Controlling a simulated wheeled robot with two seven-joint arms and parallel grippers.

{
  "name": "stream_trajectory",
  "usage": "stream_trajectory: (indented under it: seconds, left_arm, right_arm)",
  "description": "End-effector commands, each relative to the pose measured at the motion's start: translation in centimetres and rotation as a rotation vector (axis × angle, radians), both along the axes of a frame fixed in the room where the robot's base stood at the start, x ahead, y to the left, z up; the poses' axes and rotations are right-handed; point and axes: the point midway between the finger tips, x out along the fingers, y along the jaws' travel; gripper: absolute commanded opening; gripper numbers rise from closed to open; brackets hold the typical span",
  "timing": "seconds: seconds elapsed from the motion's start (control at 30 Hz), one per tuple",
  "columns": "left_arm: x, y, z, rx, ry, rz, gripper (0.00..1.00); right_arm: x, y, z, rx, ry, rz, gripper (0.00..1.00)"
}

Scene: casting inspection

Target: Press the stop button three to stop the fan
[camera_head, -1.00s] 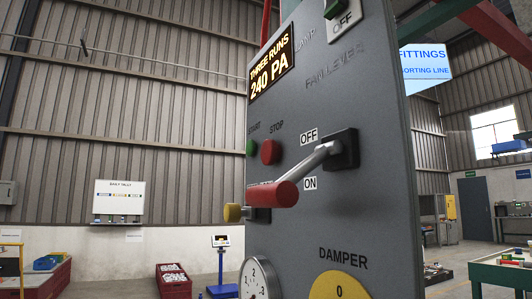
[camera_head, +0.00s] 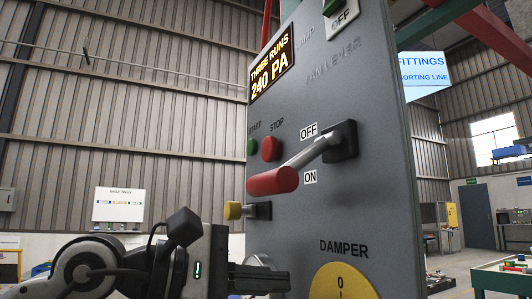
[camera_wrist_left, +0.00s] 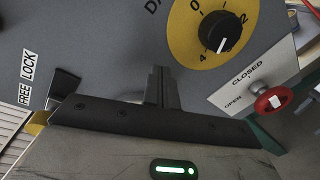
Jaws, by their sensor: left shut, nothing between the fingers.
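The red stop button (camera_head: 270,148) is on the grey panel (camera_head: 370,215), under the word STOP, beside the green start button (camera_head: 251,147). The fan lever's red handle (camera_head: 272,181) sticks out below it, near the ON label (camera_head: 310,177). My left gripper (camera_head: 287,281) is shut and empty, low in front of the panel, below the lever and the stop button. In the left wrist view my shut fingers (camera_wrist_left: 160,85) point at the panel beside the damper dial. The stop button is not visible in that view. My right gripper is out of view.
A yellow knob (camera_head: 233,210) juts from the panel's left side, above my left gripper. The yellow damper dial (camera_head: 342,280) is to the gripper's right. In the left wrist view, a red knob (camera_wrist_left: 272,101) sits by the CLOSED/OPEN plate (camera_wrist_left: 250,84). A display (camera_head: 271,66) reads 240 PA.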

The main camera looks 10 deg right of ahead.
Motion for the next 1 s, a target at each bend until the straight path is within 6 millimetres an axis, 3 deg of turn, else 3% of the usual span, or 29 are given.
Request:
stream_trajectory:
  seconds: [0.1, 0.2, 0.3, 0.4, 0.57, 1.0]
  left_arm:
    - [1.7, 2.8, 5.5, 0.275, -0.422, 0.192, 0.0]
    - [2.4, 5.9, 10.3, 0.47, -0.684, 0.362, 0.0]
    - [2.3, 8.4, 14.0, 0.598, -0.838, 0.49, 0.0]
    - [1.9, 10.1, 16.5, 0.672, -0.922, 0.575, 0.0]
    - [1.5, 11.3, 18.1, 0.719, -0.971, 0.63, 0.0]
    - [1.6, 10.8, 18.2, 0.719, -0.973, 0.63, 0.0]
  right_arm:
    - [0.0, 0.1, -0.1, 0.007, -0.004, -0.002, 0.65]
    - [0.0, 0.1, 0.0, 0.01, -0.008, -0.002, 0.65]
    - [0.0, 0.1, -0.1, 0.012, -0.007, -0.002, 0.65]
    - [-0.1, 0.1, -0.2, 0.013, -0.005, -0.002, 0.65]
    - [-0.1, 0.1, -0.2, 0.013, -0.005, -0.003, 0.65]
    - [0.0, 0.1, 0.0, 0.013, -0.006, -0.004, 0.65]
